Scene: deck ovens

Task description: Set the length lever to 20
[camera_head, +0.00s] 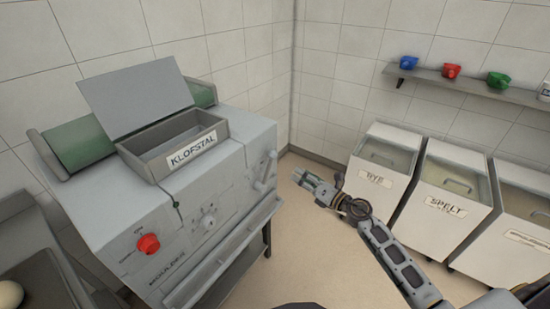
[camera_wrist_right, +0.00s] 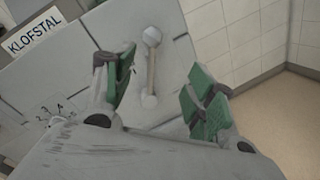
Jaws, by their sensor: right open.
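The grey machine (camera_head: 190,240) labelled KLOFSTAL stands at left in the head view. A pale lever with a rounded end (camera_head: 265,172) sits at the right of its front panel. In the right wrist view the lever (camera_wrist_right: 151,65) stands almost upright between my fingers in the picture, with its ball at the top. Contact is not visible. My right gripper (camera_head: 309,181) is open and empty, to the right of the lever; its green-padded fingers also show in the wrist view (camera_wrist_right: 163,90). No mark reading 20 is legible. My left gripper is not in view.
A red knob (camera_head: 148,243) and a grey dial (camera_head: 208,218) are on the same panel. An open-lidded tray (camera_head: 190,150) tops the machine. White bins (camera_head: 380,178) stand at right, below a shelf (camera_head: 470,84) with coloured cups. Floor between machine and bins is clear.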

